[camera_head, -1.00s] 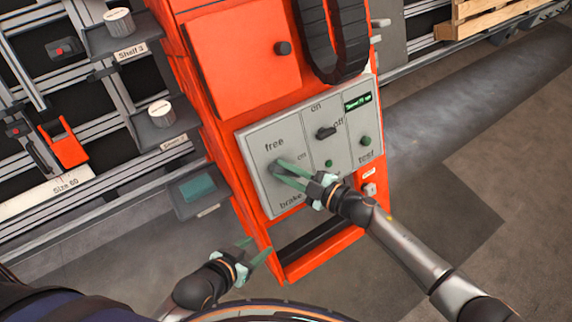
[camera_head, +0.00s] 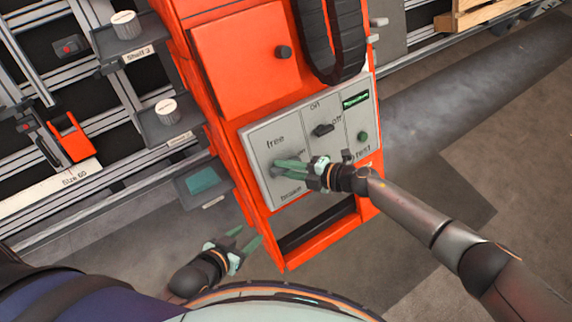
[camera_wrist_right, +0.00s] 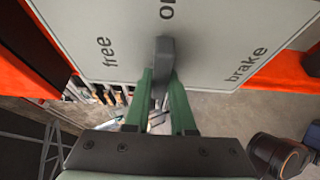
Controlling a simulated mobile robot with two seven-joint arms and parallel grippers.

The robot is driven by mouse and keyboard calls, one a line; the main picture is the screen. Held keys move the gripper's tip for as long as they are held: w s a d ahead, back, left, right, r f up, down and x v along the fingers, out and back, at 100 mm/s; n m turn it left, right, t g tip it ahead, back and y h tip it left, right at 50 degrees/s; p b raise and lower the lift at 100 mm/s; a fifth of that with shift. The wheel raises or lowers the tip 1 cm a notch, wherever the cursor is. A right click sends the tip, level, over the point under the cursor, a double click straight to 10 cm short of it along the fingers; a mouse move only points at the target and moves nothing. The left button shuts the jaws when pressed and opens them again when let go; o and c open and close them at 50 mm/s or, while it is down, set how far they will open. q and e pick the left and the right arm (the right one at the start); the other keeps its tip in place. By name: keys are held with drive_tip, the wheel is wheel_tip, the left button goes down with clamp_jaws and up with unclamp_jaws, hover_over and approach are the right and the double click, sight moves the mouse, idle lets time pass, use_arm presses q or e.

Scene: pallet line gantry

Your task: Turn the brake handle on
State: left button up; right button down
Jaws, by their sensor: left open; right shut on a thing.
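The grey brake handle (camera_wrist_right: 165,60) sticks out from the control panel (camera_head: 255,150). In the right wrist view it lies between the words "free" at left and "brake" at right. My right gripper (camera_head: 284,168) is shut on the handle; in the right wrist view its green fingers (camera_wrist_right: 165,95) close on it from both sides. In the head view the fingers hide most of the handle, so its exact angle is hard to read there. My left gripper (camera_head: 246,240) is open and empty, low in front of the orange cabinet, apart from it.
The panel also carries a black on/off switch (camera_head: 322,130) and a green test button (camera_head: 362,136). A black hose (camera_head: 335,50) hangs above it on the orange cabinet (camera_head: 245,65). Shelves with white-topped cylinders (camera_head: 167,110) stand at left. Floor at right is open.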

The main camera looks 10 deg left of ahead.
use_arm(q)
drive_tip(key=shift+s+a, duration=0.1)
idle(0.4)
use_arm(e)
drive_tip(key=c, duration=0.8)
unclamp_jaws()
drive_tip(key=shift+o, duration=0.2)
drive_tip(key=shift+d+r, duration=0.15)
drive_tip(key=shift+d, duration=0.15)
use_arm(q)
drive_tip(key=shift+s+a+r+p, duration=0.1)
drive_tip(key=shift+a+r+p, duration=0.15)
drive_tip(key=shift+r+p, duration=0.45)
drive_tip(key=shift+s+a+r+p, duration=0.1)
drive_tip(key=shift+a+r+p, duration=0.25)
drive_tip(key=shift+p, duration=0.55)
use_arm(e)
drive_tip(key=v, duration=1.1)
drive_tip(key=shift+d+r, duration=0.2)
drive_tip(key=shift+d, duration=0.15)
use_arm(q)
drive_tip(key=shift+d+r, duration=0.15)
use_arm(e)
drive_tip(key=shift+s, duration=0.1)
